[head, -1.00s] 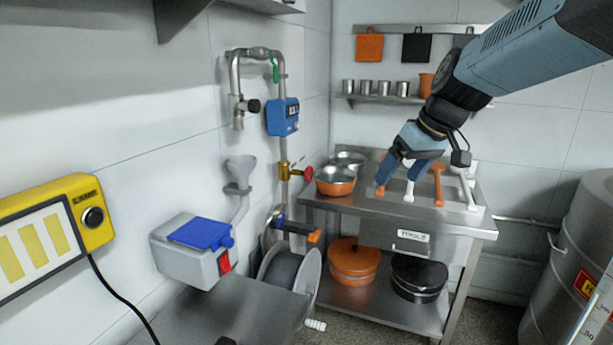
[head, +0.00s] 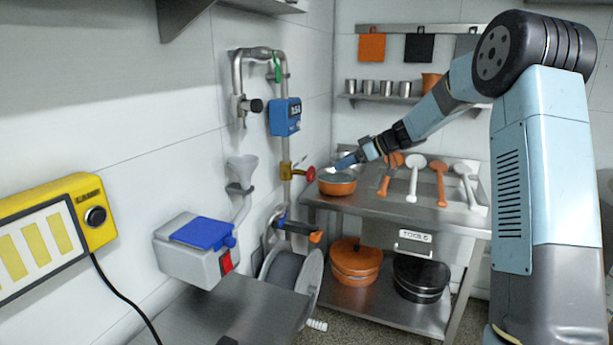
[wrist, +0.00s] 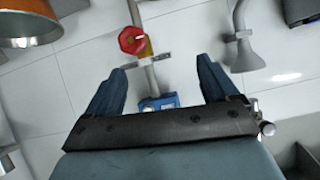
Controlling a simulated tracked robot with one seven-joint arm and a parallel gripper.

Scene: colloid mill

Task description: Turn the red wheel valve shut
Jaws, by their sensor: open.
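The red wheel valve (head: 308,174) sits on a brass body on the vertical wall pipe, left of the metal table in the head view. In the wrist view the red wheel (wrist: 132,40) faces the camera, above and between my fingers. My gripper (head: 341,163) is to the right of the wheel, over the orange pan, pointing left toward the wall. In the wrist view my gripper (wrist: 160,75) has its blue fingers spread wide with nothing between them. The wheel is apart from the fingers.
An orange pan (head: 337,186) stands on the table just below my gripper. A blue meter (head: 284,117) is on the pipe above the valve. A grey funnel (head: 242,170) is to the left.

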